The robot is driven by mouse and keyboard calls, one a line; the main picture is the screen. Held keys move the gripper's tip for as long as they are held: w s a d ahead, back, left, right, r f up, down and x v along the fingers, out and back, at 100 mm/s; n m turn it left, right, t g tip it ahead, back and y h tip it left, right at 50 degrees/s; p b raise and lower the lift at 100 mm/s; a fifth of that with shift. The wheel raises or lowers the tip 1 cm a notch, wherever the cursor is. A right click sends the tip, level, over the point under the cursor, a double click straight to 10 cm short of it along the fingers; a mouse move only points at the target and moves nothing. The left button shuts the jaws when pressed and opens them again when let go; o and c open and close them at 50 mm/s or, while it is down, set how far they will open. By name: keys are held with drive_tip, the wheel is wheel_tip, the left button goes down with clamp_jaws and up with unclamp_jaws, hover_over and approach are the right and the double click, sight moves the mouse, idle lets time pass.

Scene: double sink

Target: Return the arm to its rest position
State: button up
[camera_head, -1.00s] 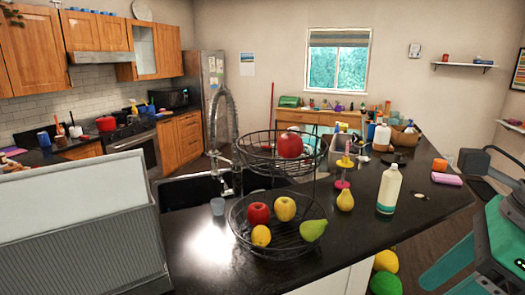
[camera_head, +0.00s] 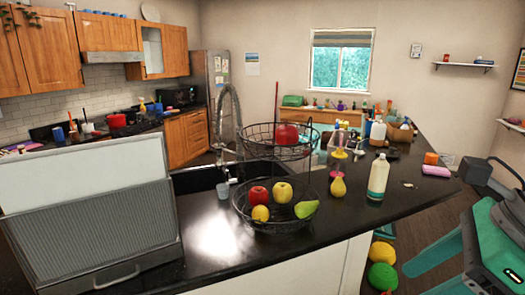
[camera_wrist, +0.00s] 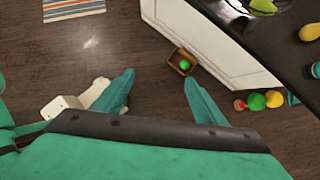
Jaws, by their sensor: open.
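My gripper (camera_head: 414,280) shows at the lower right of the head view, beyond the counter's right edge. Its teal fingers point left over the floor. In the wrist view, the two teal fingers (camera_wrist: 159,86) are spread wide apart with bare wooden floor between them. My gripper is open and holds nothing. My arm is folded at the right edge of the head view, apart from the counter (camera_head: 330,215).
A yellow fruit (camera_head: 383,252) and a green one (camera_head: 383,277) lie on the floor. A small wooden box (camera_wrist: 181,64) sits by the white counter side.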

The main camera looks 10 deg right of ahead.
drive_tip(key=w+a+f+n+t+y, duration=0.3)
drive_tip(key=w+a+n+t, duration=0.15)
drive_tip(key=w, duration=0.65)
drive_tip(key=w+a+f+n+t+y, duration=0.35)
drive_tip(key=w+a+t, duration=0.25)
drive_tip(key=w, duration=0.4)
drive_tip(key=w+a+f+m+t+h, duration=0.1)
drive_tip(key=w+a+f+t+h, duration=0.15)
drive_tip(key=f, duration=0.55)
drive_tip(key=w+a+f+m+t+h, duration=0.1)
drive_tip(key=a+f+t+h, duration=0.1)
drive_tip(key=a+f+h, duration=0.35)
drive_tip(key=s+a+f+n+g+h, duration=0.1)
drive_tip(key=s+a+f+n+h, duration=0.15)
drive_tip(key=s+f, duration=0.7)
drive_tip(key=s+a+f+n+g+h, duration=0.15)
drive_tip(key=s+a+f, duration=0.25)
drive_tip(key=s+f, duration=0.55)
drive_tip(key=s+a+f+n, duration=0.1)
drive_tip(key=s+f+n, duration=0.1)
drive_tip(key=s+n, duration=0.6)
drive_tip(key=s+a+f+n+g+y, duration=0.1)
drive_tip(key=s+f+n, duration=0.1)
drive_tip(key=s+n, duration=0.7)
drive_tip(key=s, duration=0.4)
drive_tip(key=shift+s+f, duration=0.2)
drive_tip(key=shift+s, duration=0.1)
